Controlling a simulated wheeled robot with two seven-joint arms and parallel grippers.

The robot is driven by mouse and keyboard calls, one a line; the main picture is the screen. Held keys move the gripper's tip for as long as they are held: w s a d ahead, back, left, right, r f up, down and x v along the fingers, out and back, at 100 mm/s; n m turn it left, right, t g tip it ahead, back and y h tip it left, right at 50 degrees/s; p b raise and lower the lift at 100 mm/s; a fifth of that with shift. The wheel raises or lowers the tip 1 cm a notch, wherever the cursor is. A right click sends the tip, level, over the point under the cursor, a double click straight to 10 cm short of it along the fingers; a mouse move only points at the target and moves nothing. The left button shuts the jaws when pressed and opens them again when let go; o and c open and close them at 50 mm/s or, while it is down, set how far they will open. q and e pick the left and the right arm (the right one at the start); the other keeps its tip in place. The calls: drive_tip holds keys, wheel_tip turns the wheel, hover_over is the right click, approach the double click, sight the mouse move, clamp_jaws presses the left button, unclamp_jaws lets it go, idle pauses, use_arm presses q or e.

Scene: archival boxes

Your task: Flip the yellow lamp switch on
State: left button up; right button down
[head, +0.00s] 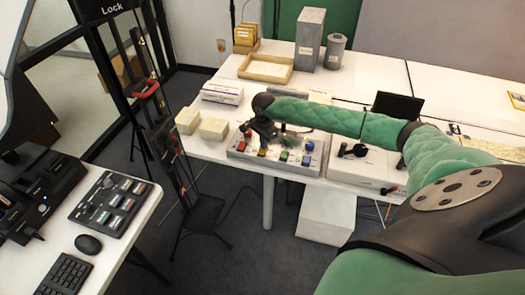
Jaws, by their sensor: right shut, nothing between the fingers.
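A grey switch panel (235,152) lies near the front edge of the white table. It carries small coloured parts: a yellow one (262,152) at the front left, a green one (284,156), a blue one (306,161) and a red one (247,132). My right gripper (270,138) is shut and empty, above the left part of the panel, just behind the yellow part. It hides some of the panel. I cannot tell whether it touches a switch, or how the yellow switch is set. My left gripper is not in view.
A second panel with a black knob (358,150) sits to the right. Cream blocks (213,128) and a white box (221,94) lie to the left. A wooden tray (266,68) and grey canisters (309,40) stand at the back. A black stand (170,140) rises left of the table.

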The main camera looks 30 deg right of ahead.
drive_tip(key=shift+r+p, duration=0.45)
drive_tip(key=shift+r, duration=2.85)
